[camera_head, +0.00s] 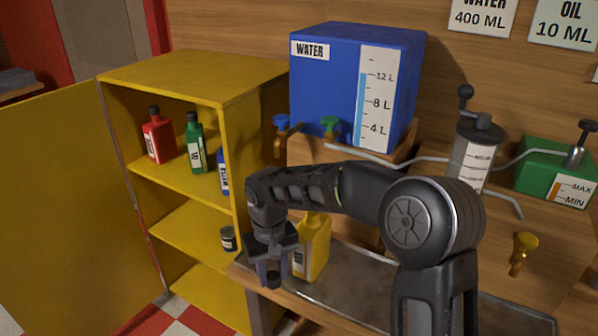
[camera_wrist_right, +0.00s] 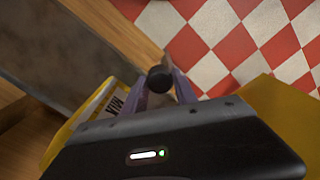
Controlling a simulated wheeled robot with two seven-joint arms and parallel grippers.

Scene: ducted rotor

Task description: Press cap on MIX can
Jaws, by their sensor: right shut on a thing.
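My right gripper (camera_head: 272,271) points down in front of the bench, just left of the yellow MIX can (camera_head: 316,250). Its purple fingers (camera_wrist_right: 160,92) are shut on a small black cap (camera_wrist_right: 159,78), which also shows in the head view (camera_head: 273,281). The cap is apart from the can. The can stands upright on the bench, partly behind my right wrist. In the wrist view its label reading MIX (camera_wrist_right: 112,103) shows at the left, partly covered by the gripper body. The can's opening is hidden. My left gripper is not in view.
A yellow cabinet (camera_head: 185,75) with an open door stands left, holding red (camera_head: 157,142), green (camera_head: 195,148) and blue bottles and a dark jar (camera_head: 229,238). A blue WATER tank (camera_head: 335,75), taps and a metal pump (camera_head: 475,155) are behind. The wooden bench edge (camera_wrist_right: 112,30) is close.

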